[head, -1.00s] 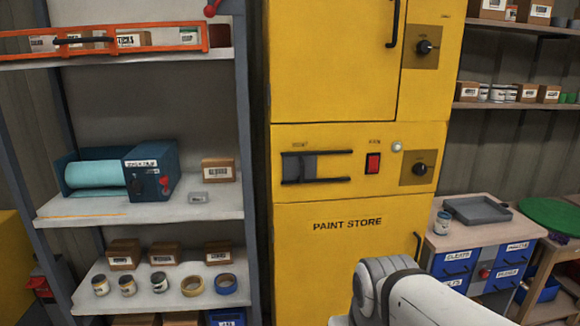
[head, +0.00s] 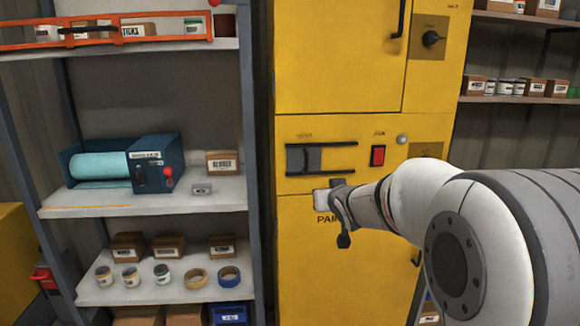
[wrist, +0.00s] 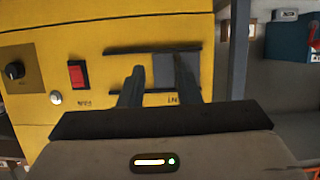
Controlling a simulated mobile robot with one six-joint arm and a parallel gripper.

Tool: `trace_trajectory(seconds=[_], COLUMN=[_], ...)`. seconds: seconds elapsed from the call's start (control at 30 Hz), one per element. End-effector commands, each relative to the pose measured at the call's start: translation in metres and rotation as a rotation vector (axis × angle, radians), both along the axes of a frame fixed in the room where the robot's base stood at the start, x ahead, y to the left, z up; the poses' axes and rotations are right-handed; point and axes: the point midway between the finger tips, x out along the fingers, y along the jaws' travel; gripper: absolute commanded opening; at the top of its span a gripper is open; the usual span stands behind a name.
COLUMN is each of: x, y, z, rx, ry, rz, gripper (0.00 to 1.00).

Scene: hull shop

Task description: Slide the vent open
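The vent is a grey sliding panel (head: 303,160) between two dark horizontal rails on the yellow cabinet front. In the head view it sits at the left end of the rails, with a dark upright part on its face. The wrist view is turned over, and the panel (wrist: 163,72) shows right of centre there. My gripper (head: 338,205) is just below the rails in the head view; its fingertips are hard to make out there. In the wrist view my gripper (wrist: 158,65) is open, its fingers apart and empty, one overlapping the panel. I cannot tell whether they touch.
A red switch (head: 377,156) and a pale round button (head: 402,139) are right of the vent. A dark knob (head: 431,39) is higher up. A shelf (head: 200,199) with a teal roller machine (head: 153,164) stands at left. My arm hides the lower right.

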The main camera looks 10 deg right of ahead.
Motion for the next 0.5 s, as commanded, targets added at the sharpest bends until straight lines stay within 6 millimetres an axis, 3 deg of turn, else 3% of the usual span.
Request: trace_trajectory(seconds=[0.03, 0.1, 0.2, 0.5], x=[0.023, 0.048, 0.07, 0.099], y=[0.001, 0.005, 0.011, 0.021], z=[0.001, 0.01, 0.018, 0.027], rx=[0.009, 0.026, 0.049, 0.074], ry=[-0.07, -0.167, -0.269, -0.358], rz=[0.029, 0.074, 0.131, 0.192], gripper=[0.3, 0.3, 0.3, 0.3])
